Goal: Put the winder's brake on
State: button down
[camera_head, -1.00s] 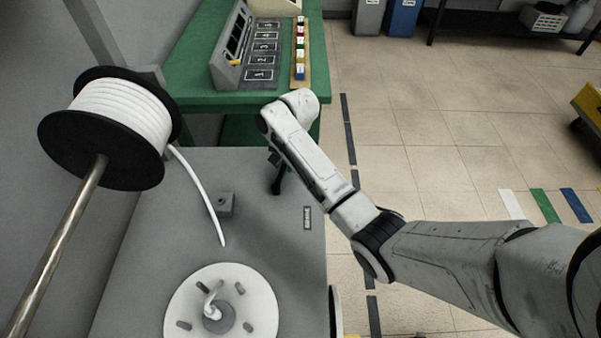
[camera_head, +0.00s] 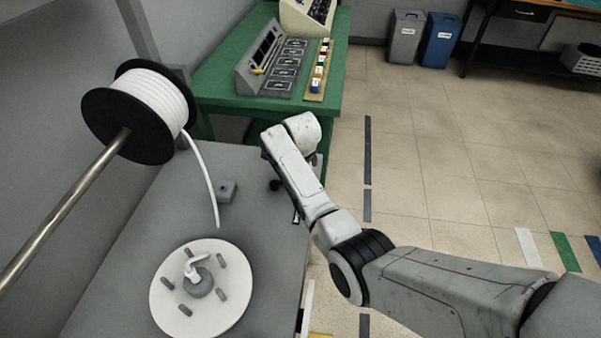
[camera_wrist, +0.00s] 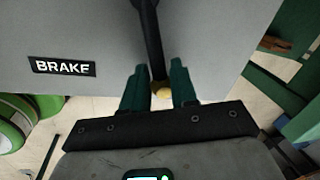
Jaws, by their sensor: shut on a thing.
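The brake lever (camera_wrist: 150,35) is a dark rod in the wrist view, running from the top edge down between my fingers. A yellowish end (camera_wrist: 161,91) shows there. My gripper (camera_wrist: 158,70) has green fingers shut on the lever near that end. In the head view, my arm hides most of the gripper and lever. The winder (camera_head: 170,308) is a white disc with pegs and a bent crank on the grey bench (camera_head: 255,240).
A black spool of white cable (camera_head: 140,110) hangs on a metal rod at left, its loose end over the bench. A small grey block (camera_head: 227,192) sits near that end. A green table (camera_head: 215,90) with a console stands behind. The tiled floor at right is open.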

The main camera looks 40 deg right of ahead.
jog(key=shift+s+a+m+p, duration=0.4)
jog(key=shift+s+m+p, duration=0.15)
jog(key=shift+m, duration=0.55)
jog(key=shift+s, duration=0.1)
jog(key=c, duration=0.9)
grip_release()
jog(key=shift+c, duration=0.2)
notch_tip(320, 180, up, 11)
jog(key=s+a, duration=0.1)
jog(key=shift+s+a+f+b, duration=0.2)
jog(key=shift+s+a+b, duration=0.05)
jog(key=shift+b, duration=0.05)
